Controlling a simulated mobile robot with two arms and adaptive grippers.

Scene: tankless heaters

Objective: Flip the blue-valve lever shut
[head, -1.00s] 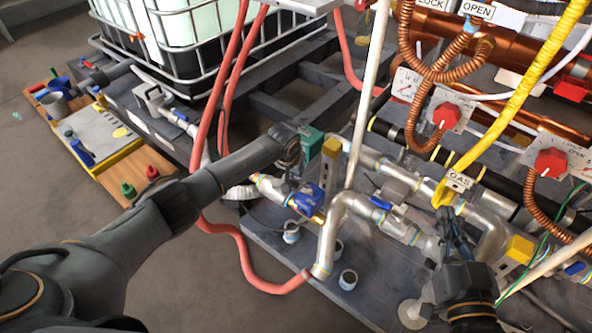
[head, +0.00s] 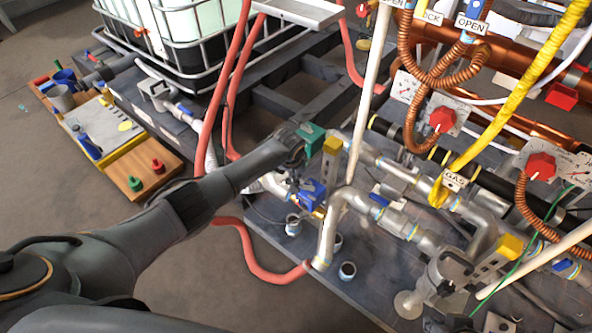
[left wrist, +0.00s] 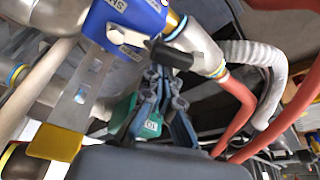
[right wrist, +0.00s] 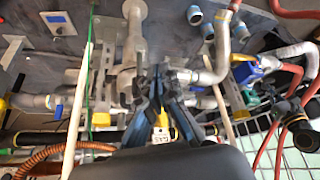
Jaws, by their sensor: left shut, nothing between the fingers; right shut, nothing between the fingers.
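The blue valve (head: 313,193) sits on a metal pipe in the middle of the head view. In the left wrist view its blue body (left wrist: 130,18) carries white labels. A flat metal lever (left wrist: 85,88) with holes and a yellow end (left wrist: 55,143) runs down from it. My left gripper (left wrist: 162,72) is shut and empty, its tips close to a dark stub beside the valve; I cannot tell whether they touch. My right gripper (right wrist: 157,75) is shut and empty near metal pipes. The blue valve (right wrist: 245,70) also shows at the right of that view.
Red hoses (head: 270,270) and a pale upright pipe (head: 368,100) lie close by. Another yellow-ended metal lever (head: 510,246) is near my right gripper. Open floor is at the left.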

